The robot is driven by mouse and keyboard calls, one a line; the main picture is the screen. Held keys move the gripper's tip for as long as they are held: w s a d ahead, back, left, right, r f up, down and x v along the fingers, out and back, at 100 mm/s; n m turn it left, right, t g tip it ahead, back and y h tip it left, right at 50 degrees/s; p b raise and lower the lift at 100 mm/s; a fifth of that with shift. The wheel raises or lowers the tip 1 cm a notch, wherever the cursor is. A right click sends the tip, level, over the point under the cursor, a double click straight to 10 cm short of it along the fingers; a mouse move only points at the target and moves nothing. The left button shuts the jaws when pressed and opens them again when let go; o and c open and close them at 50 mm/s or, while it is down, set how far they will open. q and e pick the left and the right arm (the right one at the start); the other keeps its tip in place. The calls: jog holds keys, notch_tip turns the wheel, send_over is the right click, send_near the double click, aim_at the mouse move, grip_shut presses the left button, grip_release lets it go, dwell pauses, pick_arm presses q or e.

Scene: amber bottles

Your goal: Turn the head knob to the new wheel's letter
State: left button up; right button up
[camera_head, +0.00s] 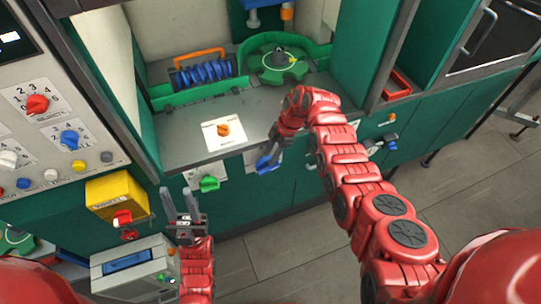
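An orange knob (223,130) sits on a white square plate (211,142) on the grey machine deck; it may be the head knob, and any letters on its plate are too small to read. A green star-shaped wheel (270,68) lies at the back of the deck. My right gripper (272,157) points down at the deck's front edge, beside a blue knob (264,163) on the front face. Whether its fingers touch that knob or are closed, I cannot tell. My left gripper (179,192) is open and empty, fingers pointing up, below and left of the plate.
A green knob (209,184) is on the front face. A blue screw (205,73) with an orange handle lies back left. A control panel with a red knob (37,103) and a blue knob (69,139) stands at left, above a yellow box (117,197). A green post stands right of the wheel.

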jog(key=shift+a+f, duration=0.15)
jog(key=shift+f, duration=0.25)
jog(key=shift+c, duration=0.7)
grip_shut()
jog(key=shift+a, duration=0.1)
